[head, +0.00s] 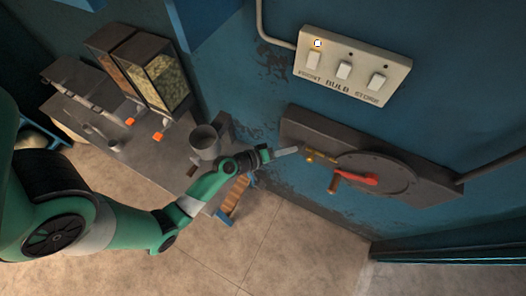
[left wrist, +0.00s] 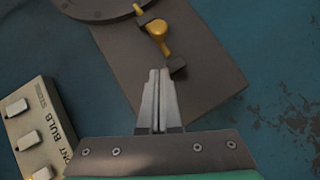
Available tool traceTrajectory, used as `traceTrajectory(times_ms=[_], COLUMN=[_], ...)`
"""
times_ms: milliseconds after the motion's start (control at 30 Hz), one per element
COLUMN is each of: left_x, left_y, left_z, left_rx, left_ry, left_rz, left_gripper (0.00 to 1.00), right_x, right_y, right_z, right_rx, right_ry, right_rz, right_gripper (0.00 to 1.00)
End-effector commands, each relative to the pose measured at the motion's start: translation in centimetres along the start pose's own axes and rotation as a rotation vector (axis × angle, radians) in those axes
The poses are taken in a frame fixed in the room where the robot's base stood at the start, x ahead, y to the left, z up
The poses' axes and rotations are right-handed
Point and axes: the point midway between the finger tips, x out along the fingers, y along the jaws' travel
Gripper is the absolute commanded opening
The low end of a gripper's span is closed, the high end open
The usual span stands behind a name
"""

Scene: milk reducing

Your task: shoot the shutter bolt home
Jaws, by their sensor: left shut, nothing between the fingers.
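A brass-yellow bolt (head: 318,157) with a small knob sits on the dark grey wall plate (head: 300,128), left of a round disc (head: 395,170). In the left wrist view the bolt (left wrist: 158,33) lies between two dark brackets, near the disc's edge. My left gripper (head: 298,150) is shut and empty, just left of the bolt in the head view. In the left wrist view its fingertips (left wrist: 158,72) are over the plate, close to the nearer bracket (left wrist: 177,66); contact cannot be told. My right gripper is not in view.
The disc carries a red lever (head: 360,177) with a wooden grip. A white switch panel (head: 352,68) is above the plate. A counter (head: 135,145) with glass-fronted bins (head: 165,75) and a metal pot (head: 205,145) stands at left. Floor below is mostly clear.

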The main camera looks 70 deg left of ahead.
Motion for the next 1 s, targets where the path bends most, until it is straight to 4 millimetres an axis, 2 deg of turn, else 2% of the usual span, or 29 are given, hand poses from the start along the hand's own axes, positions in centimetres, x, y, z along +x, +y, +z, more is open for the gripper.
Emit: traceTrajectory(times_ms=[33,200,400,567,1000], left_x=[-1.5,-5.5,-8.6,-9.4,-9.3], left_y=[-0.3,-0.3,-0.3,-0.1,-0.1], left_z=[0.1,0.1,0.1,0.1,0.1], left_rx=[-0.003,-0.004,-0.003,-0.002,-0.002], left_ry=[0.003,0.005,0.003,0.001,0.001], left_rz=[-0.004,-0.004,-0.004,-0.002,-0.002], left_gripper=[0.0,0.0,0.0,0.0,0.0], right_x=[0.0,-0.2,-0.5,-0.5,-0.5], right_y=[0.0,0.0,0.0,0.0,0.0], right_z=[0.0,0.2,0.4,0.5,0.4], right_rx=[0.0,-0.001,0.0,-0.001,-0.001], right_ry=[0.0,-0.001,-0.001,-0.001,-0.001], right_rz=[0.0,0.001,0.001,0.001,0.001], right_gripper=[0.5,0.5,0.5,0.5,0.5])
